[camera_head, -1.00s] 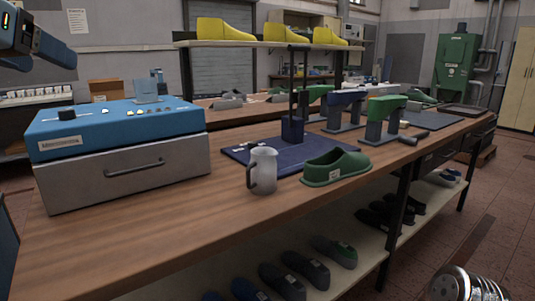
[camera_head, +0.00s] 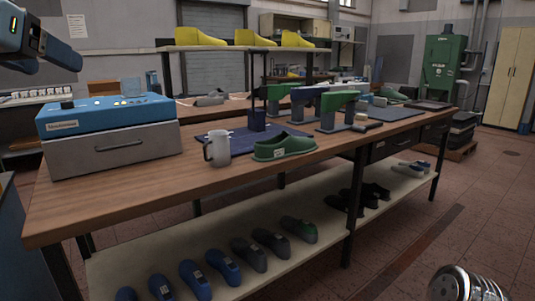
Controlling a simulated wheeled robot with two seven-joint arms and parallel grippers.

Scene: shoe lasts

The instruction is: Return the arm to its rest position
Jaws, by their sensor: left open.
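My left arm's dark end with its gripper (camera_head: 52,47) shows at the top left edge of the head view. It hangs in the air, apart from the bench and everything on it. The gripper is open and I see nothing held in it. Much of the arm is cut off by the frame edge. My right gripper is not in view.
A blue-topped machine (camera_head: 112,130) stands at the bench's left end. Green and blue shaped pieces (camera_head: 340,103) stand farther back. Yellow lasts (camera_head: 262,38) sit on a raised shelf. Several dark and blue lasts (camera_head: 225,268) lie on the lower shelf.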

